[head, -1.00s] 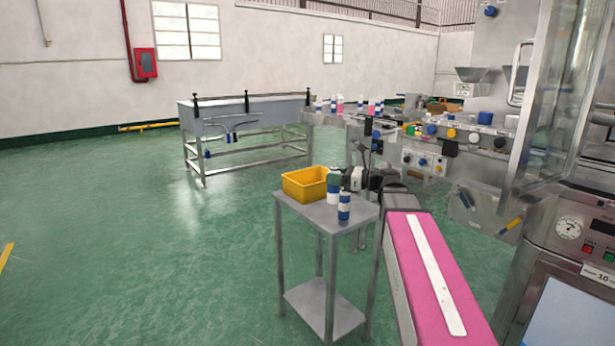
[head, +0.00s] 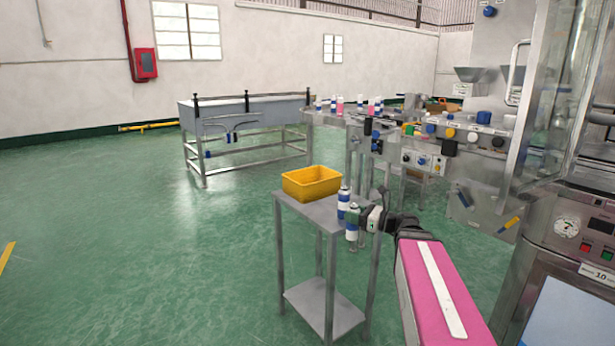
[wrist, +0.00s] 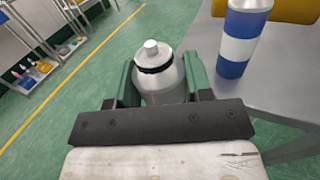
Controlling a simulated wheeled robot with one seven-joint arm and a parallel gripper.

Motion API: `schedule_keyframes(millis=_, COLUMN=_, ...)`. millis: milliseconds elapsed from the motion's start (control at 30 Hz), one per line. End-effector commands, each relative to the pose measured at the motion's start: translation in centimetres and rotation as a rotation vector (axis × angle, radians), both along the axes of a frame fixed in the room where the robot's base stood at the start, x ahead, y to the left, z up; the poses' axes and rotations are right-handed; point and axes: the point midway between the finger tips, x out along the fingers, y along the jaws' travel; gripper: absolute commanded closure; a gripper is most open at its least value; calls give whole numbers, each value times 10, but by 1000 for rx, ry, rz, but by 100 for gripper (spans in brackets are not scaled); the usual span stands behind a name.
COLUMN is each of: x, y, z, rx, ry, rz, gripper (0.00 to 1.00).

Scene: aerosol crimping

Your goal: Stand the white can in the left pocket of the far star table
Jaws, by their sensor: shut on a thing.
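My gripper (head: 354,214) is shut on the white can (head: 352,237), with a green finger on each side of it. In the wrist view the can (wrist: 160,84) is pale, with a dark ring at its neck and a small white top, between the fingers of my gripper (wrist: 160,68). It looks roughly upright, out past the edge of the small grey table, with green floor behind it. Its lower part is hidden in the wrist view. I cannot make out a star table or its left pocket in either view.
A blue-and-white can (head: 343,203) stands on the small grey table (head: 322,214), close to my gripper. A yellow bin (head: 311,184) sits behind it. Machinery with knobs (head: 440,140) stands right, bottles (head: 340,105) beyond. The floor at left is open.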

Motion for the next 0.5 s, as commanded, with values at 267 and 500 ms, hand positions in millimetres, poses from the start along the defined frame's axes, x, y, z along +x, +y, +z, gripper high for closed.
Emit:
schedule_keyframes(millis=267, x=-16, y=-28, z=-53, rx=2, ry=1, rz=-94, gripper=77)
schedule_keyframes(millis=500, x=-18, y=-35, z=-64, rx=-1, ry=-1, rz=-116, gripper=77)
